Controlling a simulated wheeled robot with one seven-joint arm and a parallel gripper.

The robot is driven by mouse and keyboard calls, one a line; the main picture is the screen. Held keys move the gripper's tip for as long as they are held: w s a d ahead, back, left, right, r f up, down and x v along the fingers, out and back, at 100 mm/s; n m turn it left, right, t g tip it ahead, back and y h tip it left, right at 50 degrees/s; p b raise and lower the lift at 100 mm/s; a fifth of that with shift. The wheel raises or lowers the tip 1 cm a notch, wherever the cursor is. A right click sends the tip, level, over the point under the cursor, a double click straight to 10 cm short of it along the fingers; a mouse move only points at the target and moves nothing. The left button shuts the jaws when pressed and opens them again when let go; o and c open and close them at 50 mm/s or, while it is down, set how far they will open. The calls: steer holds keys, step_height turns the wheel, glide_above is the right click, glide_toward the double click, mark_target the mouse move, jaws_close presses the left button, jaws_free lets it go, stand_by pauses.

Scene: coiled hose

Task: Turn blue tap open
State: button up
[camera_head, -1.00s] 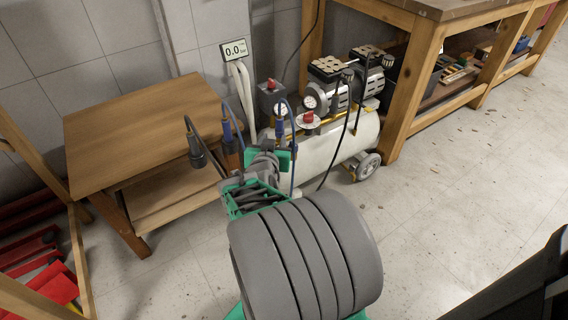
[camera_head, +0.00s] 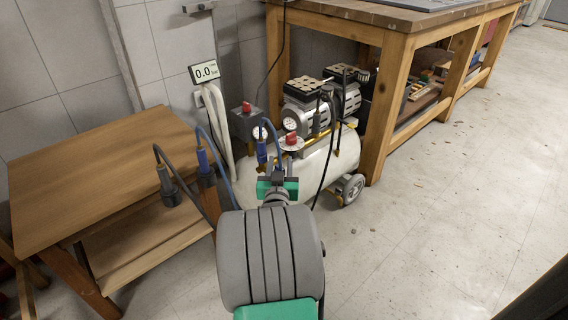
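I cannot make out a clear blue tap. A small upright blue fitting (camera_head: 262,150) with a blue hose looping from it shows at the front of the white air compressor (camera_head: 312,160). Another blue sleeve (camera_head: 202,160) sits on a hose above a dark connector, left of the compressor. My arm reaches up from the bottom middle. Its far end, my gripper (camera_head: 276,172), is just below the blue fitting in the picture. Whether they touch is unclear. My own wrist hides the fingertips, so I cannot see whether they are open or hold anything.
The compressor has a red knob (camera_head: 291,140) and a round gauge (camera_head: 290,124). A grey box with a red button (camera_head: 246,107) is behind. A wooden table (camera_head: 95,185) is left, a workbench (camera_head: 395,100) right.

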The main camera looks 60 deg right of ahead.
steer(key=shift+c, duration=0.2)
jaws_close()
stand_by(0.3)
steer(key=shift+s+f+m+g+h, duration=0.1)
steer(key=shift+m+g+h, duration=0.35)
steer(key=shift+g, duration=0.25)
steer(key=shift+s+d+m+g+h, duration=0.1)
steer(key=shift+s+m+g+h, duration=0.2)
steer(key=shift+m+g, duration=1.1)
steer(key=shift+s+d+m+g+h, duration=0.1)
steer(key=shift+s+m+g+h, duration=0.2)
steer(key=shift+m+g, duration=1)
steer(key=shift+s+m+g+h, duration=0.3)
steer(key=shift+m+g, duration=0.25)
steer(key=shift+g, duration=1.65)
steer(key=shift+o, duration=0.2)
jaws_free()
